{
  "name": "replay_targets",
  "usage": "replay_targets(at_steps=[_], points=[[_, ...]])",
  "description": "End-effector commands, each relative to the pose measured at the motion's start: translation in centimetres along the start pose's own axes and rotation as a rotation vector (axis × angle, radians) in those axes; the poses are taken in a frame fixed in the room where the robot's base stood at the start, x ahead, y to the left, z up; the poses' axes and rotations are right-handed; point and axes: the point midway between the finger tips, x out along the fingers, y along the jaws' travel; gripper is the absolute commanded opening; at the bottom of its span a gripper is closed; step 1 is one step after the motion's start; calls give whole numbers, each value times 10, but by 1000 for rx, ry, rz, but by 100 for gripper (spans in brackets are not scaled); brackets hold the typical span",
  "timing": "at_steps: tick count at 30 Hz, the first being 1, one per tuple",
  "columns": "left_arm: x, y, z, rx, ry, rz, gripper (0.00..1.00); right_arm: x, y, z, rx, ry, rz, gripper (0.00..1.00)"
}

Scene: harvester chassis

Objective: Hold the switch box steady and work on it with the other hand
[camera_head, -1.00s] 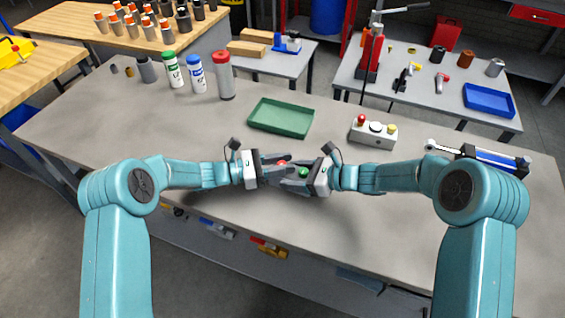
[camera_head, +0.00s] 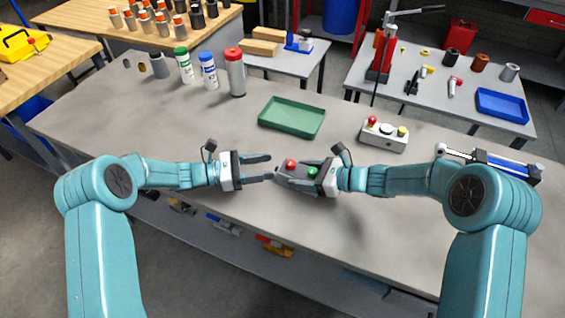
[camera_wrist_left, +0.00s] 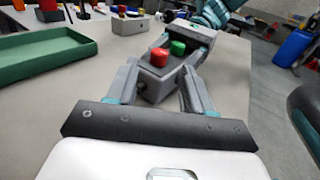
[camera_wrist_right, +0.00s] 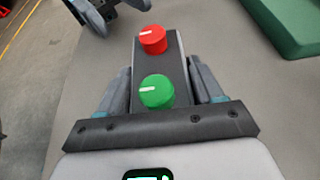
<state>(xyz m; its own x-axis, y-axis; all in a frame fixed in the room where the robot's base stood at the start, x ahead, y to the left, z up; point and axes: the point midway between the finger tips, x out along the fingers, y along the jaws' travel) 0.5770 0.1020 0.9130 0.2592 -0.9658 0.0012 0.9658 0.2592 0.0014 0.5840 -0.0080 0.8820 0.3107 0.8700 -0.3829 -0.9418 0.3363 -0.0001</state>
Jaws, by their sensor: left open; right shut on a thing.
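The switch box (camera_head: 301,169) is a small dark grey block with a red knob (camera_wrist_right: 153,40) and a green knob (camera_wrist_right: 157,91) on its top face. My right gripper (camera_head: 303,179) is shut on its sides and holds it over the middle of the bench. In the right wrist view the box (camera_wrist_right: 160,65) lies between the fingers, knobs up. My left gripper (camera_head: 270,167) is open and empty just left of the box's red-knob end. In the left wrist view the box's end (camera_wrist_left: 153,88) shows close in front of the spread fingers; whether they touch it is unclear.
A green tray (camera_head: 292,117) lies behind the grippers. A white box with several buttons (camera_head: 385,137) stands right of it. Three capped bottles (camera_head: 208,72) stand at the back left. A blue cylinder device (camera_head: 505,165) lies at the right. The bench (camera_head: 110,125) is clear at left.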

Motion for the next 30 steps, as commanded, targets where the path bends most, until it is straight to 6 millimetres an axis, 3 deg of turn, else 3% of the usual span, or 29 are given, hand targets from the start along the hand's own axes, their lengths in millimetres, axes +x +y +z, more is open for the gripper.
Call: replay_targets(at_steps=[3,7,20,21,23,24,30], points=[[-23,0,0,-1,1,2,51,0,0,0,0,1,0,11],[-37,0,0,-1,1,1,51,0,0,0,0,1,0,11],[-42,0,0,0,0,-1,51,0,0,0,0,1,0,11],[-42,0,0,0,0,-1,51,0,0,0,0,1,0,72],[-42,0,0,0,0,-1,51,0,0,0,0,1,0,92],[-42,0,0,-1,0,-1,51,0,0,0,0,1,0,96],[-42,0,0,-1,0,-1,51,0,0,0,0,0,0,96]])
